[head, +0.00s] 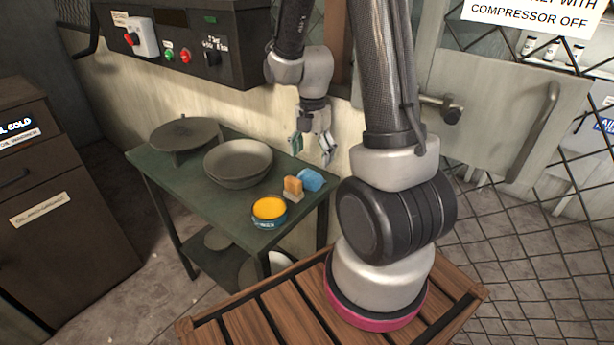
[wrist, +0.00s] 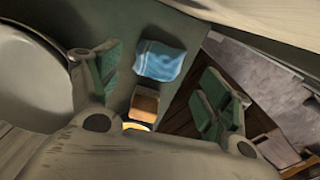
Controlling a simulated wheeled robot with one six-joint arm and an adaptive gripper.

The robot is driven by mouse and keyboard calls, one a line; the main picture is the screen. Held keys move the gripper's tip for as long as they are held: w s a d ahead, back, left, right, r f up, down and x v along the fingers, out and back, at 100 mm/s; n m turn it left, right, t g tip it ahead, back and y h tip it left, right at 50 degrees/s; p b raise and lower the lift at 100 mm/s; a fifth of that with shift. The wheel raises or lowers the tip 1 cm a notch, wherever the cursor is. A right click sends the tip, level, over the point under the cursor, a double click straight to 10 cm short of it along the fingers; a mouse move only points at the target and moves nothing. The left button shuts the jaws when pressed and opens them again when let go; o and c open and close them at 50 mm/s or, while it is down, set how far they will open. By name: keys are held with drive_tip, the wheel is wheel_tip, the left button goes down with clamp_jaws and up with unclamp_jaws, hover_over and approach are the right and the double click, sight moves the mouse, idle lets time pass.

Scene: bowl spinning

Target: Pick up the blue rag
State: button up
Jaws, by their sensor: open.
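The blue rag (head: 310,180) lies crumpled on the green table near its right corner in the head view. In the wrist view the blue rag (wrist: 160,62) has a pale stripe and lies between the two fingers, farther from the camera. My gripper (head: 312,151) is open and empty above the rag, apart from it. In the wrist view my gripper (wrist: 165,85) shows its green-padded fingers spread wide on either side of the rag.
A wood-coloured block (head: 292,188) sits beside the rag, with a tin of yellow contents (head: 268,210) in front. A grey bowl (head: 238,161) and a round grey plate (head: 186,136) stand to the left on the table (head: 160,172). A control box (head: 190,40) hangs on the wall behind.

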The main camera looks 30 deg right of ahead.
sight(312, 172)
wheel_tip(312, 172, down, 7)
drive_tip(key=shift+s+r, duration=0.1)
drive_tip(key=shift+c, duration=0.2)
drive_tip(key=c, duration=1)
